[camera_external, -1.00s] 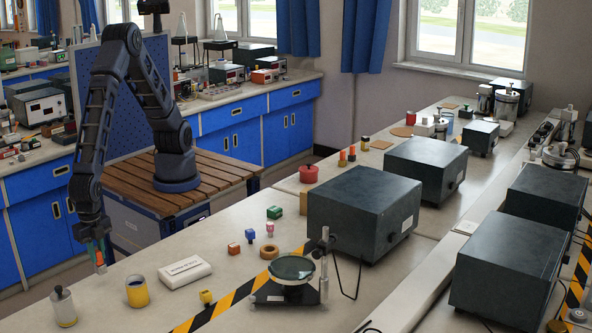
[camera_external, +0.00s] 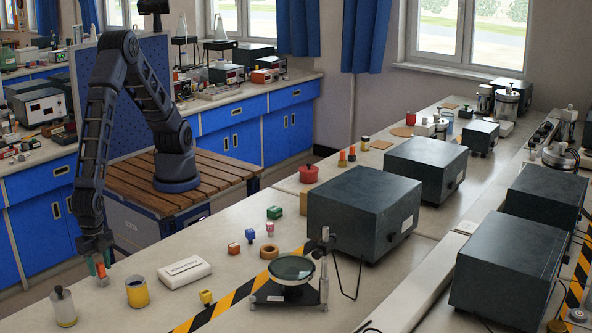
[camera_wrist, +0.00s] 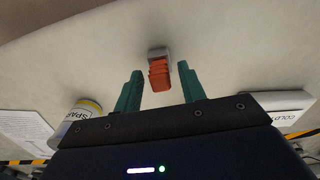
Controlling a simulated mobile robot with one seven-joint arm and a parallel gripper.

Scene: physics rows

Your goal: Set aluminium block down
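The aluminium block (camera_external: 103,282) is a small grey piece with an orange upper part, near the bench's left edge in the external view. It appears to stand on the bench top. In the wrist view the block (camera_wrist: 159,53) shows its grey end beyond the orange part. My gripper (camera_external: 100,264) points down over it. Its two green fingers (camera_wrist: 160,79) stand either side of the orange part, with a visible gap on each side, so it looks open. The exact contact under the block is hard to see.
A yellow jar (camera_external: 137,292) and a white box (camera_external: 185,272) stand to the right of my gripper. A capped bottle (camera_external: 63,306) stands in front, to its left. A yellow cube (camera_external: 206,297) and a magnifier stand (camera_external: 292,270) are further right. The bench's left edge is close.

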